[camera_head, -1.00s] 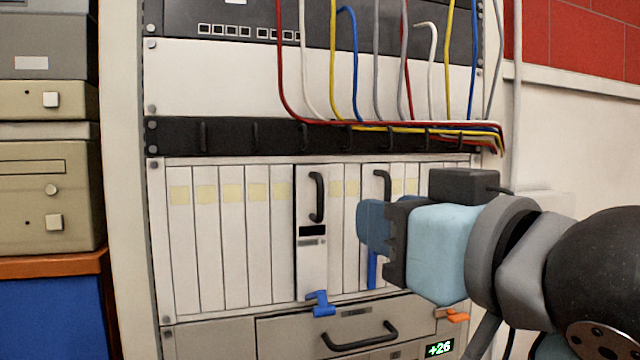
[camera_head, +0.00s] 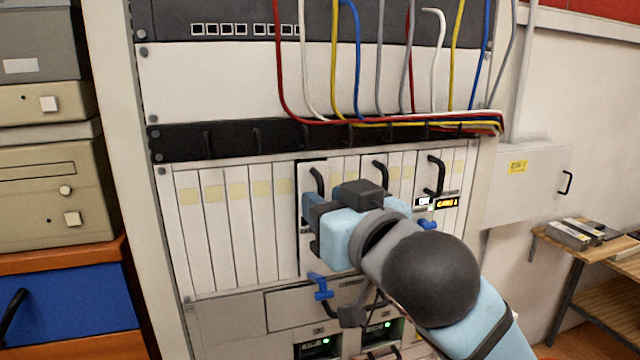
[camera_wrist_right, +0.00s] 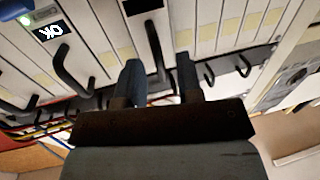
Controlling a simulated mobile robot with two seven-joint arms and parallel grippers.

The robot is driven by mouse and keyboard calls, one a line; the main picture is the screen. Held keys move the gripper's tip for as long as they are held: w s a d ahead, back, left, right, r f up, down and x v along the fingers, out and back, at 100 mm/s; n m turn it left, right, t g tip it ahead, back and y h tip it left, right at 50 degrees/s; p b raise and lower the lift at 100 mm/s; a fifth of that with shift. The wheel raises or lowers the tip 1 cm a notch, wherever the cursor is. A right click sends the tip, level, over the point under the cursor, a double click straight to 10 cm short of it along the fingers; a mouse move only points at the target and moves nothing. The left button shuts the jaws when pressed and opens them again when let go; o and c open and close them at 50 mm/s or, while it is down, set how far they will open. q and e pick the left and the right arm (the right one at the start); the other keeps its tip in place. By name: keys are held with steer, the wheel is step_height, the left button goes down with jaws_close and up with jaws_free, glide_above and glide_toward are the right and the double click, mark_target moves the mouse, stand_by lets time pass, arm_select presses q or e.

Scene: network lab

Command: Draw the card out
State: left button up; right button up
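Three cards with black handles stand in the row of white modules. The left card (camera_head: 309,262) has a black handle (camera_head: 317,181) and an open-looking blue latch (camera_head: 320,286) at its foot. The middle handle (camera_head: 380,176) and the right handle (camera_head: 436,176) are beside it. My right gripper (camera_head: 311,217) is in front of the left card, covering much of it. In the wrist view its two fingers (camera_wrist_right: 158,82) are apart, with a dark handle (camera_wrist_right: 154,46) in line with the gap between them. Contact cannot be told. My left gripper is not in view.
Coloured cables (camera_head: 400,122) hang above the modules. Small lit displays (camera_head: 437,202) mark the right card. Lit green units (camera_head: 318,346) sit below. Drawers and beige boxes (camera_head: 50,195) stand at the left; a wooden shelf (camera_head: 590,258) is at the right.

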steer(key=shift+x, duration=1)
steer(key=shift+w, duration=0.1)
jaws_close()
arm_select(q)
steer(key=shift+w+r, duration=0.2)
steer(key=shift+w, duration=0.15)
